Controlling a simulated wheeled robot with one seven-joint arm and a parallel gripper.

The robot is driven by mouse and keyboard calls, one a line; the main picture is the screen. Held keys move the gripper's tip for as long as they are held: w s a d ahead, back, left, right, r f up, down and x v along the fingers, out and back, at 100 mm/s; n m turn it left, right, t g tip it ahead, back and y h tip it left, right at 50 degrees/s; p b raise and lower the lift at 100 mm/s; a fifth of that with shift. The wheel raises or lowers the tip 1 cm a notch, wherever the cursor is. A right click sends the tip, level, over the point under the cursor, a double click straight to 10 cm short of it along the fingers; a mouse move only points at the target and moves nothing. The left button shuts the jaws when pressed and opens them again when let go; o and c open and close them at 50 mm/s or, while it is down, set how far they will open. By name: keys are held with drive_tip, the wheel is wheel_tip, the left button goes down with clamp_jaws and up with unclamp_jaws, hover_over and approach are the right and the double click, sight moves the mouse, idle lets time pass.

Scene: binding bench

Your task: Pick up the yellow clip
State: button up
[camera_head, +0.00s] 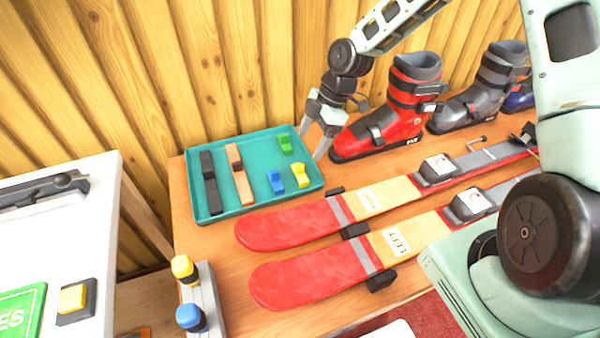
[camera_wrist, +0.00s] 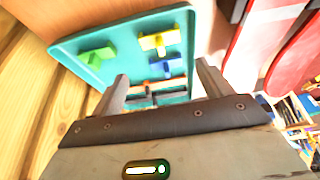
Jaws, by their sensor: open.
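The yellow clip (camera_head: 300,175) lies in the teal tray (camera_head: 245,209), near its right edge, beside the blue clip (camera_head: 276,181) and in front of the green clip (camera_head: 285,144). In the wrist view the yellow clip (camera_wrist: 158,41) lies near the tray's upper edge, beyond the fingertips. My gripper (camera_head: 315,142) is open and empty, above and just behind the tray's right end, apart from the clip. In the wrist view its two fingers (camera_wrist: 162,72) stand well apart, pointing at the tray.
The tray also holds a dark block (camera_head: 209,182) and an orange-brown block (camera_head: 238,175). A red ski boot (camera_head: 388,127) stands close to the right of my gripper. Two red skis (camera_head: 290,225) lie in front. A wooden wall (camera_head: 225,60) rises behind the bench.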

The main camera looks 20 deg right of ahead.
sight(300, 165)
drive_tip(key=x, duration=0.9)
drive_tip(key=shift+s+f+p, duration=0.15)
drive_tip(key=shift+f+p, duration=0.1)
drive_tip(key=shift+p, duration=0.1)
drive_tip(key=c, duration=0.7)
